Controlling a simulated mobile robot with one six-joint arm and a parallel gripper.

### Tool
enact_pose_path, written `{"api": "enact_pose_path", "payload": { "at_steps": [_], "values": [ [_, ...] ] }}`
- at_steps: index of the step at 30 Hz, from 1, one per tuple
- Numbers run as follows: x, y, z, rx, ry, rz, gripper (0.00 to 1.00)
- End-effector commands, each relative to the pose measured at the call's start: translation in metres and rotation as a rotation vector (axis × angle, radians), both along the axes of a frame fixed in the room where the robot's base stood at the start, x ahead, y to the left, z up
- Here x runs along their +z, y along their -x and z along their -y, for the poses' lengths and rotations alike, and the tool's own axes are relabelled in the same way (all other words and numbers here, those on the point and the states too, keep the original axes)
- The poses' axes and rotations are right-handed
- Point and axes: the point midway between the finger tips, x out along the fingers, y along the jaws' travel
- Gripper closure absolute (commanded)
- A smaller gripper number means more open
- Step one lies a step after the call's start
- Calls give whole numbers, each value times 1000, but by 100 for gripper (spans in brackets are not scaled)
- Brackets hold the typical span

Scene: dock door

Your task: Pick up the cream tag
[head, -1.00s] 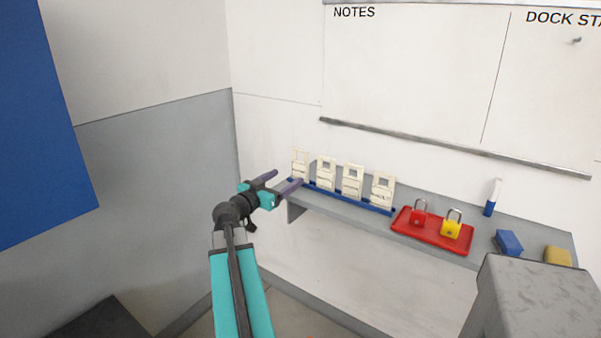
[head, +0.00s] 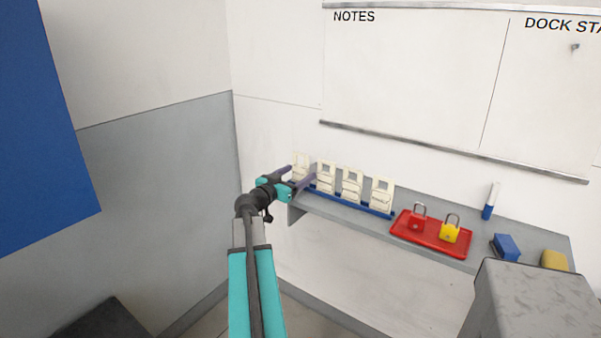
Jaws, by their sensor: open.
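Several cream tags stand upright in a row in a blue rack (head: 350,201) on the grey shelf. The leftmost cream tag (head: 301,161) is partly hidden behind my gripper. The other cream tags (head: 326,172), (head: 352,183) and (head: 382,194) stand to its right, each with a cut-out near the top. My gripper (head: 299,174) is open, with its two dark fingers pointing at the left end of the row. The fingers appear on either side of the leftmost tag; I cannot tell how deep they reach or whether they touch it.
A red tray (head: 407,234) with a red padlock (head: 417,219) and a yellow padlock (head: 450,233) sits right of the rack. A marker (head: 490,203), a blue block (head: 507,246) and a yellow block (head: 554,260) are farther right. The wall is close behind the shelf.

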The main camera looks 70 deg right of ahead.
Motion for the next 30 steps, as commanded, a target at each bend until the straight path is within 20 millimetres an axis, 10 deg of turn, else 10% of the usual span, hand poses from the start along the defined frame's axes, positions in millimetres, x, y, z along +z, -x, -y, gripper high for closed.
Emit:
{"api": "enact_pose_path", "payload": {
  "at_steps": [30],
  "values": [
    [1,12,49,0,0,0,27]
  ]
}}
